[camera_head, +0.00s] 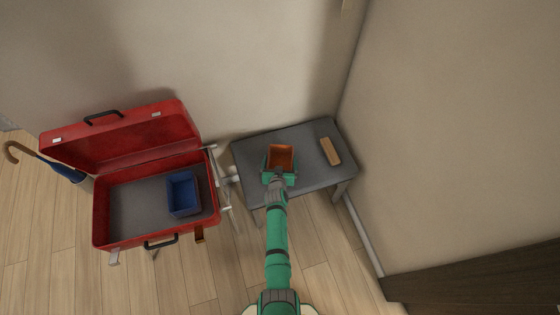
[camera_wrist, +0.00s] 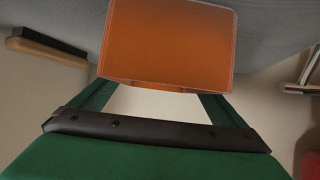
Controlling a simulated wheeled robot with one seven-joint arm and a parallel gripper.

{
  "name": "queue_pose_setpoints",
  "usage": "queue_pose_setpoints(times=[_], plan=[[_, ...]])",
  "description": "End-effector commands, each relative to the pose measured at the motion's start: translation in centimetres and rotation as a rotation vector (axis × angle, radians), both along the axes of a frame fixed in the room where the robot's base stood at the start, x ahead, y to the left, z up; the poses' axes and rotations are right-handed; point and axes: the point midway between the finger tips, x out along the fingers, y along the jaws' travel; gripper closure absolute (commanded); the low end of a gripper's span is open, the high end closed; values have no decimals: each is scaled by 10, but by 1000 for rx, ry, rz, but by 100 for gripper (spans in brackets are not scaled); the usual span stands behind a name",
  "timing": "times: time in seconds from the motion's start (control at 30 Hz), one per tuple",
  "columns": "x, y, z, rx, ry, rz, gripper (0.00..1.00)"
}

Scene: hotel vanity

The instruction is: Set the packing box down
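The packing box (camera_head: 281,157) is a small open orange-brown box over the grey bench, left of its middle. In the wrist view the box (camera_wrist: 170,42) fills the upper middle, with its near edge between my two green fingers. My gripper (camera_head: 279,174) is at the near side of the box, its fingers closed against it; the fingertips (camera_wrist: 160,92) are partly hidden by the box. I cannot tell whether the underside of the box touches the bench.
The grey bench (camera_head: 250,165) stands against the wall, with a wooden brush (camera_head: 330,151) to the right of the box. An open red suitcase (camera_head: 97,215) on a rack at left holds a blue box (camera_head: 183,194). An umbrella (camera_head: 62,172) leans at far left.

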Motion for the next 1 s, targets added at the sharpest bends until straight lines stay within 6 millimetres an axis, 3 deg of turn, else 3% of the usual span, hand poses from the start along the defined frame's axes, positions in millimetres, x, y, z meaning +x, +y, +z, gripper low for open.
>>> queue_pose_setpoints(times=[0.37,1.0], plan=[[-4,0,4,0,0,-1,0],[-90,4,50,0,1,-1,0]])
